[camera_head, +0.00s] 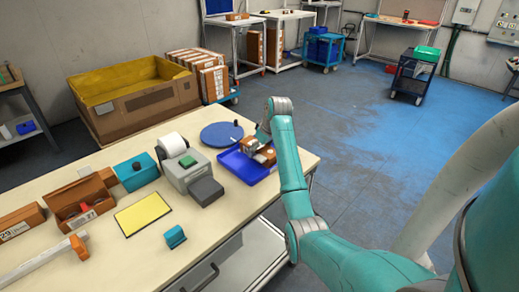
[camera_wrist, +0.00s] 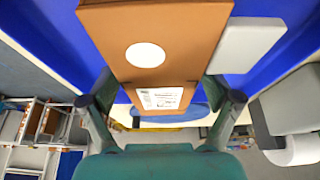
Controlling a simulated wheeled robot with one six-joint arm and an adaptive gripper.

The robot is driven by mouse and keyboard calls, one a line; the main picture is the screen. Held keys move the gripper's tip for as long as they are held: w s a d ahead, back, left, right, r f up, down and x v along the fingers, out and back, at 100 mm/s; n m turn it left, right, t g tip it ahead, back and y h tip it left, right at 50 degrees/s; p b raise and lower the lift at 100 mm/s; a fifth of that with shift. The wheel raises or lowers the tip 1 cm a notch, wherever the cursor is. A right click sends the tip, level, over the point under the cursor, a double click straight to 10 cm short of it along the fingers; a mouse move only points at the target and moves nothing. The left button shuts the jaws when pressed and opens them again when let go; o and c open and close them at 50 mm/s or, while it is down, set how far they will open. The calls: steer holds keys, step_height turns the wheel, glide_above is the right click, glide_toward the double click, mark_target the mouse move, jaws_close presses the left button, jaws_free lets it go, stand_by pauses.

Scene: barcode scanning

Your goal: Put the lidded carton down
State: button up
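The lidded carton is brown, with a white round spot and a printed white label. In the wrist view the carton (camera_wrist: 170,35) lies between the two fingers of my gripper (camera_wrist: 160,82), whose tips appear to touch its sides. In the head view my gripper (camera_head: 262,138) points down over the blue tray (camera_head: 240,172), with the carton (camera_head: 261,154) under it. The arm partly hides the carton there. I cannot tell whether the carton rests on the tray floor or hangs slightly above it.
A pale grey box (camera_wrist: 246,44) sits close beside the carton. The grey label printer (camera_head: 190,170) stands left of the tray, and a round blue turntable (camera_head: 222,135) behind it. A yellow mat (camera_head: 143,214) and a teal box (camera_head: 137,172) are further left.

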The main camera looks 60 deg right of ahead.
steer(key=shift+r, duration=0.1)
steer(key=shift+v, duration=3.8)
